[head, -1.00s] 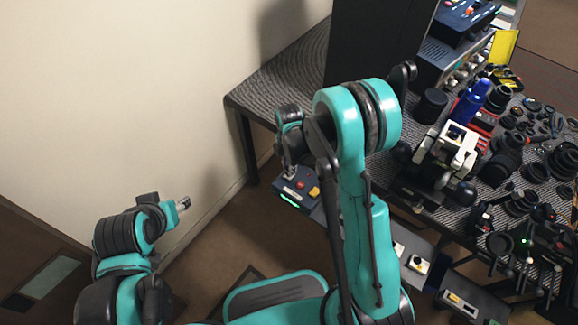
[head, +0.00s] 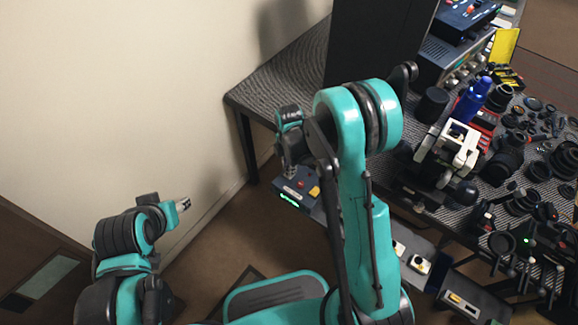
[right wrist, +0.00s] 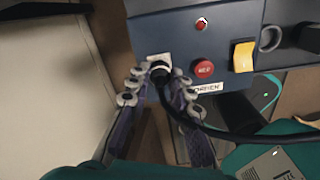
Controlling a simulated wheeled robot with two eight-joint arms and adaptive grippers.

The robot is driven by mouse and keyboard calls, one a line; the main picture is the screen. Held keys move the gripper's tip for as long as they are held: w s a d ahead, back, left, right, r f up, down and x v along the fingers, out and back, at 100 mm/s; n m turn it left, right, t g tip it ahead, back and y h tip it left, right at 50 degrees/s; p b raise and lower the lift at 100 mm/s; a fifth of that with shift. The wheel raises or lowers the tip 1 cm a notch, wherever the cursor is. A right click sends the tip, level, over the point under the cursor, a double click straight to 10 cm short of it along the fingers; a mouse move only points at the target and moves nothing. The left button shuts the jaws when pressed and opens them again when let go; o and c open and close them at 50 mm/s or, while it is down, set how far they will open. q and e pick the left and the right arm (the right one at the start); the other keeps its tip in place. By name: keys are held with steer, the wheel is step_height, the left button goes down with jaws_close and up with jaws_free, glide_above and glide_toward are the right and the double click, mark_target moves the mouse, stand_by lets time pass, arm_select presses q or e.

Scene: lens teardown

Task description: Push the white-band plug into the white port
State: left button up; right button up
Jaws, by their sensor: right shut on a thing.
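In the right wrist view, my right gripper (right wrist: 160,80) is shut on a black plug (right wrist: 158,72) with a pale band, its fingers on both sides. The plug's front end is at the white port (right wrist: 153,58) on the dark blue panel (right wrist: 170,30). It overlaps the port's lower part; how deep it sits is hidden. A black cable (right wrist: 232,135) runs from the plug to the right. In the head view, my right gripper (head: 290,160) hangs above the panel unit (head: 297,189), its fingers hardly visible. My left gripper (head: 183,204) is away at the lower left, small, with nothing visible in it.
In the head view, a table (head: 275,88) crowded with lenses and tools stands at the right. The floor around my left gripper is clear.

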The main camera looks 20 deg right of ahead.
steer(key=shift+f, duration=0.3)
steer(key=o, duration=1)
step_height(320, 180, up, 12)
steer(key=shift+r, duration=0.1)
steer(key=s+d+r+m+t, duration=0.1)
steer(key=s+r+m+t, duration=0.1)
steer(key=s+m, duration=0.3)
steer(key=s+d+r+m+t, duration=0.1)
steer(key=s+r+m, duration=0.3)
steer(key=m, duration=0.5)
steer(key=s+r+m+t, duration=0.4)
steer(key=s+m, duration=0.3)
steer(key=s, duration=0.1)
steer(key=shift+d, duration=0.4)
